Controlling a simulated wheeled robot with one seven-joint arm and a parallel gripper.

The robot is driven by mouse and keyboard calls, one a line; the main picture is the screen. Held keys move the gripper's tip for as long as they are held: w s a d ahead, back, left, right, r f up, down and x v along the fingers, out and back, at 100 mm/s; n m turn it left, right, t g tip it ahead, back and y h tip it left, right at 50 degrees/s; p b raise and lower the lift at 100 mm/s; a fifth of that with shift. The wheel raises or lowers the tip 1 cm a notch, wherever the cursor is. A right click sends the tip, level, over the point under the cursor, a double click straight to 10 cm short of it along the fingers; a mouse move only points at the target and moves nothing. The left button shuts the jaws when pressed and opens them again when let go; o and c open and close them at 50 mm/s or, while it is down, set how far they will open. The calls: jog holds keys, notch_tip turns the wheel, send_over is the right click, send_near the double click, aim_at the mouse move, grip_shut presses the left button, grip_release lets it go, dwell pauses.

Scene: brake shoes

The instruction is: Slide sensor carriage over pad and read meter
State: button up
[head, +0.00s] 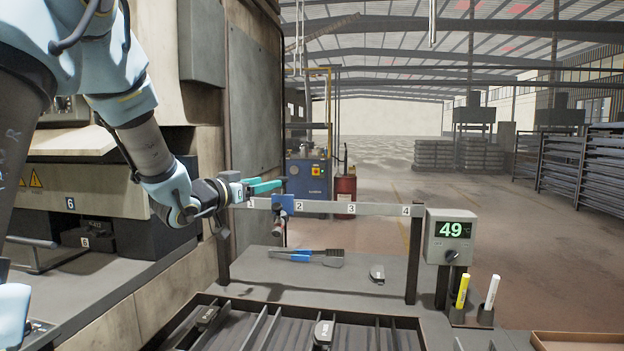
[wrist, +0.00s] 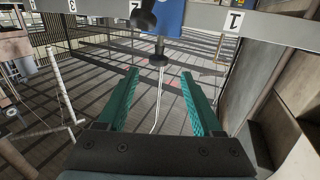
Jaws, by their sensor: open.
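The blue sensor carriage (head: 284,203) sits on the grey rail (head: 378,209), just left of the number 2 mark. A dark probe (head: 278,230) hangs below it. The meter (head: 437,240) at the rail's right end shows 49 °C in green digits. My gripper (head: 266,186) has teal fingers and is beside the carriage, close to its upper part. In the wrist view the gripper (wrist: 159,74) is open with nothing between its fingers; the carriage (wrist: 170,16) and its dark knob show beyond the fingertips. Contact cannot be told. A small dark pad (head: 377,274) lies on the table below marks 3 and 4.
A slotted tray (head: 275,306) in front holds dark labelled pads (head: 322,333). A blue-handled tool (head: 306,257) lies on the table (head: 345,292). Yellow (head: 462,291) and white (head: 491,291) markers stand at right. A press (head: 90,190) stands at left.

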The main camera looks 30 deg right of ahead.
aim_at(283, 196)
jog(key=p+x, duration=0.3)
jog(key=x, duration=0.7)
jog(key=shift+d, duration=0.4)
grip_shut()
dwell(1.0)
